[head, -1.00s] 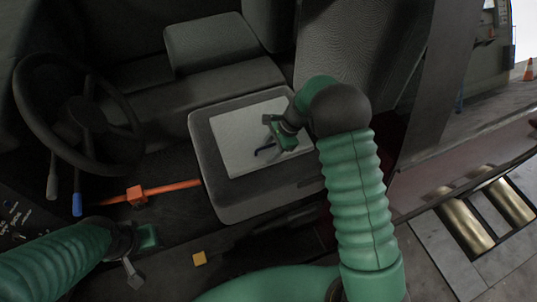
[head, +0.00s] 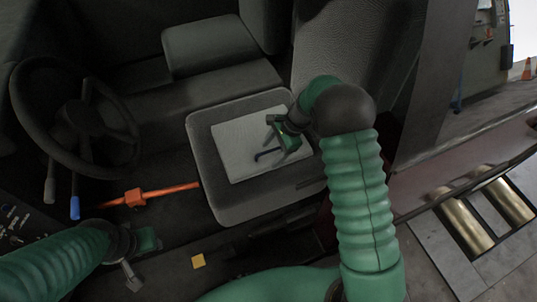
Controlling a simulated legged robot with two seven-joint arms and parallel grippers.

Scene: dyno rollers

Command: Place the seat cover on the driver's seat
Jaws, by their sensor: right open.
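The seat cover (head: 237,147), a flat white sheet, lies on the cushion of the driver's seat (head: 229,205), with grey cushion showing around it. My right gripper (head: 266,148) is over the right part of the cover, open, with its fingers apart and nothing between them. I cannot tell whether its fingertips touch the cover. My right forearm and wrist hide the seat's right edge. My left gripper (head: 134,274) is low at the left, away from the seat; its fingers are small and dark, and I cannot tell whether they are open.
The steering wheel (head: 79,117) stands at the left, with a blue-tipped lever (head: 75,207) below it. An orange bar (head: 167,190) runs from there to the seat. Metal rollers (head: 462,226) lie outside, right.

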